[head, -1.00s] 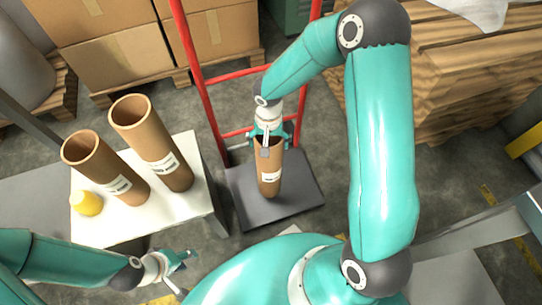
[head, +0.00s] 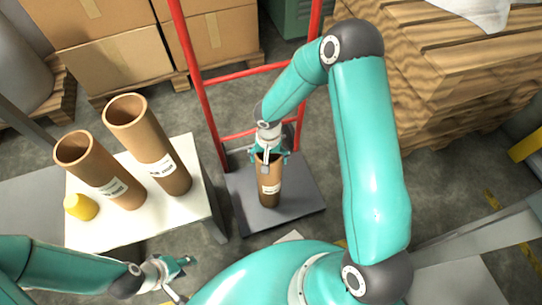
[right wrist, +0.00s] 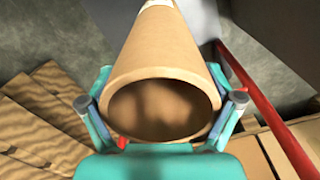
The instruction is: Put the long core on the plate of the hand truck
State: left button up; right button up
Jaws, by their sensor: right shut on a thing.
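My right gripper (head: 268,157) is shut on the upper rim of a brown cardboard core (head: 270,186) with a white label. The core is upright over the dark plate (head: 301,196) of the red hand truck (head: 204,98). Its foot looks on or very close to the plate; I cannot tell whether it touches. In the right wrist view, the fingers (right wrist: 165,112) are on both sides of the open end of the core (right wrist: 165,50). My left gripper (head: 181,276) is open and empty, low in front of the white table.
Two more labelled cores, a left one (head: 97,170) and a right one (head: 146,145), stand on the white table (head: 117,229) beside a yellow object (head: 80,207). Cartons (head: 110,53) are behind the truck. Stacked wooden boards (head: 440,95) are at the right.

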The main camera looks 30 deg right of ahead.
jog(key=o, duration=1.5)
jog(key=shift+f, duration=0.1)
notch_tip(320, 180, up, 12)
jog(key=p, duration=0.4)
jog(key=s+a+f+n+y, duration=0.1)
jog(key=s+a+f, duration=0.3)
jog(key=s+a+f+n+y, duration=0.1)
jog(key=s+a+f+n, duration=0.1)
jog(key=s+a+f, duration=0.2)
jog(key=s+a+f+n+y, duration=0.2)
jog(key=s+a+f, duration=0.2)
jog(key=s, duration=0.2)
jog(key=shift+s+a+f+t, duration=0.1)
jog(key=shift+s+f+t, duration=0.05)
jog(key=shift+f+t, duration=0.15)
